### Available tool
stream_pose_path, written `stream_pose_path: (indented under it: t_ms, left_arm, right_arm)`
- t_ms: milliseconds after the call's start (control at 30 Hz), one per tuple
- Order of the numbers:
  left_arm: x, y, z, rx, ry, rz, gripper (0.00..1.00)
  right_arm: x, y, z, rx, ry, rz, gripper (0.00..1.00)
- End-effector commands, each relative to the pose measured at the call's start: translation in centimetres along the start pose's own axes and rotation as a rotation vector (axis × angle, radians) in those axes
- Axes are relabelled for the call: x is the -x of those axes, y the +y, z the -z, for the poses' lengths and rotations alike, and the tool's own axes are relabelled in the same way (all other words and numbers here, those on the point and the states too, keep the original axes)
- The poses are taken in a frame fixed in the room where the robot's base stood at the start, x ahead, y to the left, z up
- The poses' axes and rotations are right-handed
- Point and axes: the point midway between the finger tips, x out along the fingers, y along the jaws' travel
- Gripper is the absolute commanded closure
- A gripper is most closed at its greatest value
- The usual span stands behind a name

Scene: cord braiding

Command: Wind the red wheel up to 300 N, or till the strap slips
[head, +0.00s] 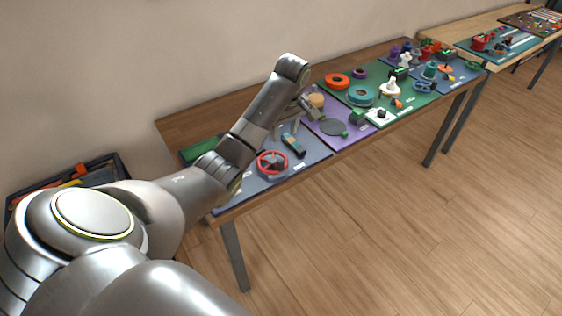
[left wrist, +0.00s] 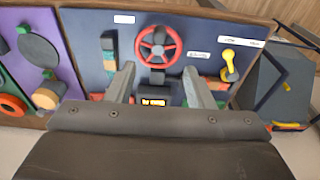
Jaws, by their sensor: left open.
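The red wheel (head: 272,163) sits on a dark blue board on the table; in the left wrist view the red wheel (left wrist: 169,51) shows its spokes and dark hub. Below it in that view is a small display (left wrist: 153,102) with orange digits too small to read. My left gripper (head: 287,129) is above the board, behind the wheel. I cannot make out the strap clearly. My right gripper is not in view.
A dark and green block (head: 293,145) stands beside the wheel. A yellow handle (left wrist: 229,64) is on the wheel's other side. A purple board (head: 338,141) and a green board (head: 408,104) with several parts adjoin. A dark bin (head: 118,170) stands left of the table.

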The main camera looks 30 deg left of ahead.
Motion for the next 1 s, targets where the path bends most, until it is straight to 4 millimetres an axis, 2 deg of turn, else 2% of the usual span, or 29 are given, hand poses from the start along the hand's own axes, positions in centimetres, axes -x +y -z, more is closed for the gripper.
stream_pose_path:
  t_ms: [33, 300, 400, 800, 1000]
  left_arm:
    - [-1.2, 0.0, -0.1, 0.0, 0.0, 0.0, 0.52]
    - [-3.9, 0.0, -0.1, -0.001, 0.001, -0.001, 0.52]
    - [-5.3, 0.0, 0.0, -0.001, -0.002, 0.003, 0.52]
    - [-12.7, -0.1, 0.0, -0.001, 0.0, 0.002, 0.52]
    - [-14.5, 0.0, 0.0, -0.001, 0.0, 0.0, 0.52]
  right_arm:
    - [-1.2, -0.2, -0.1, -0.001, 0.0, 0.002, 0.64]
    - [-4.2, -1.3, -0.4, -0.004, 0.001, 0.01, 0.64]
    - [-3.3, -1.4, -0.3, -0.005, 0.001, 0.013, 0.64]
    - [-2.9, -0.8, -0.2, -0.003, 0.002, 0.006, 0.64]
    - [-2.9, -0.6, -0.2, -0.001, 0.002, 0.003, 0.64]
